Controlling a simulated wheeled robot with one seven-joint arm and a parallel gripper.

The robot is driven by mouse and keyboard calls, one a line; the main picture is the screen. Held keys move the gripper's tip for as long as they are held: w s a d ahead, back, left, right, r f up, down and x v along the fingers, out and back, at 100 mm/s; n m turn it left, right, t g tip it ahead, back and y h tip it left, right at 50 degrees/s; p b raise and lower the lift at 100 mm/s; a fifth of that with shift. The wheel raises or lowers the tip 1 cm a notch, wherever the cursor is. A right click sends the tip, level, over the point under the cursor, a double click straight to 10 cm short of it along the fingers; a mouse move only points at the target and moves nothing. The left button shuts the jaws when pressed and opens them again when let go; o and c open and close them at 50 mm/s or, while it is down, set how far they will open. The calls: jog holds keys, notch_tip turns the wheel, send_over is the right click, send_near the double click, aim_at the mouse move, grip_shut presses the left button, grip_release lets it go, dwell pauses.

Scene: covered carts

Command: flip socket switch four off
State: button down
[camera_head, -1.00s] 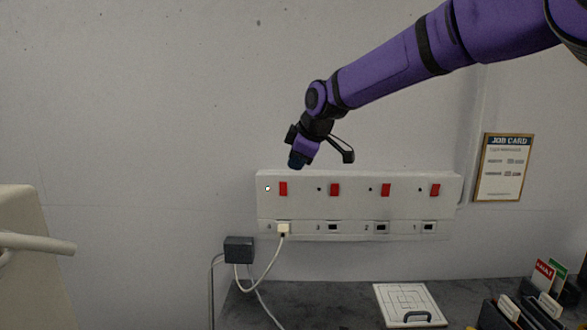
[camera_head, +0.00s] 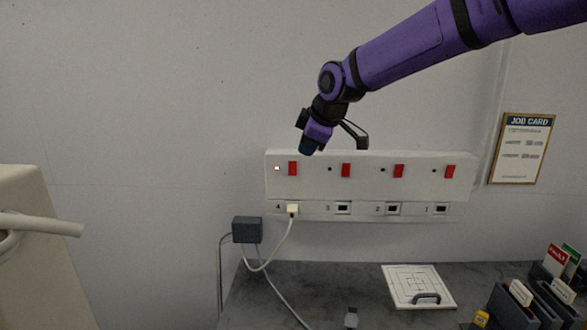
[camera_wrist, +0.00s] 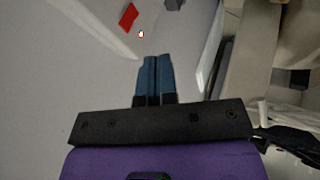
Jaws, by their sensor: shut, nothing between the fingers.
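A white socket strip (camera_head: 320,186) is fixed to the wall with a row of red switches. Switch four (camera_head: 292,168) is the leftmost one, above the socket marked 4, and a small lamp (camera_head: 277,168) beside it glows. A white plug (camera_head: 292,209) sits in socket four. My gripper (camera_head: 308,147) is shut and empty, in front of the strip's upper edge, just right of switch four in the head view. In the wrist view its blue fingers (camera_wrist: 155,78) are together. A red switch (camera_wrist: 128,16) and a lit lamp (camera_wrist: 141,34) lie beyond the fingertips, apart from them.
A dark adapter box (camera_head: 246,229) hangs left of the strip with cables running down. A grey worktop holds a white board with a handle (camera_head: 419,286) and dark card holders (camera_head: 525,308). A job card (camera_head: 521,149) hangs at right.

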aim_at(290, 170)
jog(key=w+a+f, duration=0.3)
jog(key=w+f, duration=0.5)
jog(key=f, duration=0.1)
jog(key=shift+w+a, duration=0.15)
jog(key=shift+w, duration=0.1)
dwell(0.6)
jog(key=shift+w+f+t, duration=0.1)
jog(key=shift+w+t, duration=0.1)
jog(key=shift+t, duration=0.2)
jog(key=shift+r, duration=0.9)
